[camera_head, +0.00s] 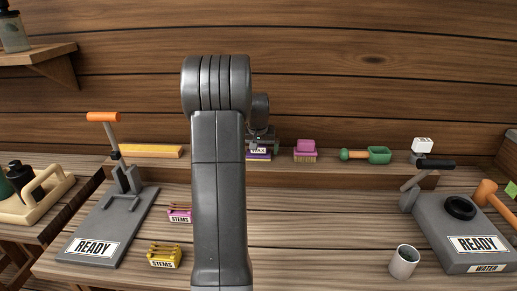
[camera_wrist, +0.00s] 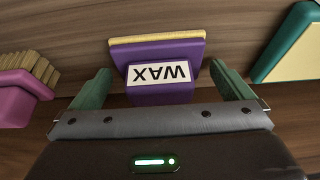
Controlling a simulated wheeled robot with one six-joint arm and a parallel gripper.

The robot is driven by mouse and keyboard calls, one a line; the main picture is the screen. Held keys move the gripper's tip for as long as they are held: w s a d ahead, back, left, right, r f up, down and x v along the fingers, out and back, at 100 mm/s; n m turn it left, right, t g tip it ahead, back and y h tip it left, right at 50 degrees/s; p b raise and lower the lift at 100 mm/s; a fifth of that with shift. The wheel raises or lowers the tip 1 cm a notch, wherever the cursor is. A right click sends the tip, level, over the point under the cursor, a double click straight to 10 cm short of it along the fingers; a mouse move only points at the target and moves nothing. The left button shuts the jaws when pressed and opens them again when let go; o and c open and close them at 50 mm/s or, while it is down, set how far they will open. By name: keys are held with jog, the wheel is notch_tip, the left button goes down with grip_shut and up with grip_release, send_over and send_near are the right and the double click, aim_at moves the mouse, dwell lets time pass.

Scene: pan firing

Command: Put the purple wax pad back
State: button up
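The purple wax pad (camera_head: 258,157) has a white WAX label and stands on the low back shelf, partly hidden by my arm and gripper in the head view. In the wrist view the wax pad (camera_wrist: 160,94) is upside down in the picture, with a yellowish layer along its far edge. My gripper (camera_wrist: 163,88) has its two green fingers spread, one on each side of the pad. A gap shows between each finger and the pad's label block. My gripper (camera_head: 262,143) is right over the pad in the head view.
In the wrist view a teal-edged cream pad (camera_wrist: 290,48) is close to the right finger. Stems boxes (camera_head: 164,256), two grey READY devices (camera_head: 98,235) and a cup (camera_head: 403,262) stand on the bench.

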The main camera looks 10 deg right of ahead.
dwell(0.3)
jog(key=v, duration=1.4)
jog(key=shift+a, duration=0.35)
jog(key=shift+f, duration=0.25)
jog(key=x, duration=1.3)
jog(key=shift+w+d+f, duration=0.2)
jog(key=shift+d, duration=0.2)
jog(key=shift+r, duration=0.2)
jog(key=shift+f, duration=0.2)
